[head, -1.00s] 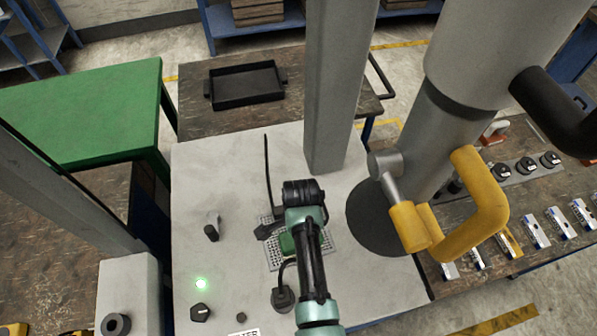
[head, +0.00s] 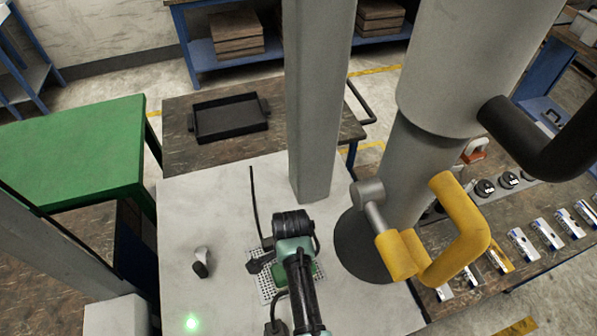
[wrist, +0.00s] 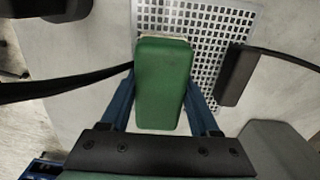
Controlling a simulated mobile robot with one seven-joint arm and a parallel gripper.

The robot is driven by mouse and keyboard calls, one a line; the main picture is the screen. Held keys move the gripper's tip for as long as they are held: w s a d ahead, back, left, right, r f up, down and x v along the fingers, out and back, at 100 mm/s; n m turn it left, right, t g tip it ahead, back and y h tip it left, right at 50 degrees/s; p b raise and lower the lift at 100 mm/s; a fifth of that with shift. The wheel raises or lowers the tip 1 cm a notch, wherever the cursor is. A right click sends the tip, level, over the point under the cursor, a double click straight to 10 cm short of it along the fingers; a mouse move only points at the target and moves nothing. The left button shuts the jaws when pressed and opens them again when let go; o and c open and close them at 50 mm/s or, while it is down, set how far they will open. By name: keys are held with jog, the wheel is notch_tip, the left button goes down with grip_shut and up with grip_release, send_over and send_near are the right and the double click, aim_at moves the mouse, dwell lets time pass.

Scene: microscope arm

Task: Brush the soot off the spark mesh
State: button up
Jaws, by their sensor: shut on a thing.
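The spark mesh (head: 266,287) is a pale perforated plate lying on the light grey top, partly hidden behind my arm in the head view. In the wrist view the mesh (wrist: 221,28) is at the top, its holes plain. My gripper (wrist: 160,100) is shut on a green block-shaped brush (wrist: 163,82), with a blue finger on either side. The brush's far end, with a thin pale edge, overlaps the mesh; I cannot tell whether it touches. No soot shows clearly on the visible part of the mesh.
A black block with a rod (wrist: 236,75) sits at the mesh's right in the wrist view. A grey column (head: 318,110) and a thick cylinder with a yellow handle (head: 462,235) stand close to my arm. A small dark-and-pale knob (head: 201,263) is at left.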

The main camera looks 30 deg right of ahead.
jog(key=shift+a+f, duration=0.1)
jog(key=shift+a, duration=0.35)
jog(key=shift+a, duration=0.1)
jog(key=shift+w+a+p, duration=0.25)
jog(key=shift+a+p, duration=0.15)
jog(key=shift+a, duration=0.8)
notch_tip(320, 180, up, 5)
jog(key=p, duration=0.5)
jog(key=shift+d, duration=0.1)
jog(key=shift+w, duration=0.1)
